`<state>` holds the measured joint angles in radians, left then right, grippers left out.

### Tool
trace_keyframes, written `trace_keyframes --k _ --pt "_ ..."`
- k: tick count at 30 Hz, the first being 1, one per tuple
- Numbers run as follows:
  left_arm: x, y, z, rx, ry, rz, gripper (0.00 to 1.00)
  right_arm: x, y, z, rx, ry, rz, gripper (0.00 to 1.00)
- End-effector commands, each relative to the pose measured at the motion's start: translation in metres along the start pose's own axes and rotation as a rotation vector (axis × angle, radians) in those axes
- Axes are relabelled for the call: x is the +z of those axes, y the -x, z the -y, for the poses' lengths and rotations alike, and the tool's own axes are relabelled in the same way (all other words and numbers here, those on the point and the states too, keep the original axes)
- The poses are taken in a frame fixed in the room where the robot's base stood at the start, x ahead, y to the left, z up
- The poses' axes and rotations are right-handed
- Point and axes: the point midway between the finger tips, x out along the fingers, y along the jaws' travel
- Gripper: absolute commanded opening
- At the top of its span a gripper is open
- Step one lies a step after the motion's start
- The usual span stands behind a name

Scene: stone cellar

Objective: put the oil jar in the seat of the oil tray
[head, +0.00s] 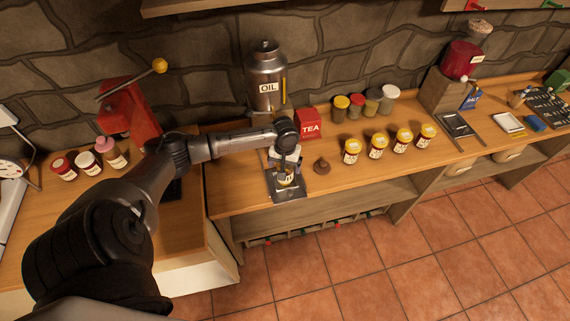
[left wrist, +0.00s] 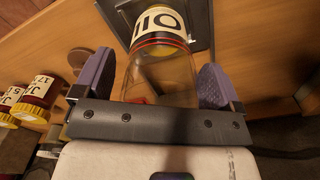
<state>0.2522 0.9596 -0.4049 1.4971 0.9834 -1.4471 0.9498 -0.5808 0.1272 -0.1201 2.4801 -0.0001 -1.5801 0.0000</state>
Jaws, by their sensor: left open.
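The oil jar (left wrist: 160,68) is clear glass with a white OIL label and a red line. In the left wrist view it stands between the two purple finger pads of my left gripper (left wrist: 155,84), which is open with gaps beside the glass. The dark oil tray (left wrist: 204,22) shows around the jar's far end. In the head view the jar (head: 285,180) is partly hidden under my left gripper (head: 286,166), over the tray (head: 297,193) at the counter's front edge. I cannot tell whether the jar sits fully in the seat. My right gripper is not in view.
A steel OIL canister (head: 267,75) and a red TEA tin (head: 308,124) stand behind the tray. A small brown cone-shaped thing (head: 321,166) and several yellow-lidded jars (head: 377,147) are to the right. A red device (head: 130,108) stands left.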

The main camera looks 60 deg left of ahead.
Motion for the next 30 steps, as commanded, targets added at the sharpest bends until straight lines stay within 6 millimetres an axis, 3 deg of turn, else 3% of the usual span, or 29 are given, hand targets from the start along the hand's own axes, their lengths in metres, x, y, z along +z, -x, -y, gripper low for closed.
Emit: trace_keyframes --k 5,21,26,30 --pt "-0.001 0.014 0.0 0.001 0.0 -0.002 0.9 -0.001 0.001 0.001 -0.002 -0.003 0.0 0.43" --pt "-0.001 0.105 0.0 0.002 0.0 -0.001 0.9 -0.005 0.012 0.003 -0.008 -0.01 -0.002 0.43" --pt "0.0 0.117 -0.001 0.001 -0.002 0.0 0.9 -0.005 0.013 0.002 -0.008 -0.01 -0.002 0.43" --pt "0.022 0.099 -0.013 0.002 -0.09 0.007 0.9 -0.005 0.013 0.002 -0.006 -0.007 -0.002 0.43"
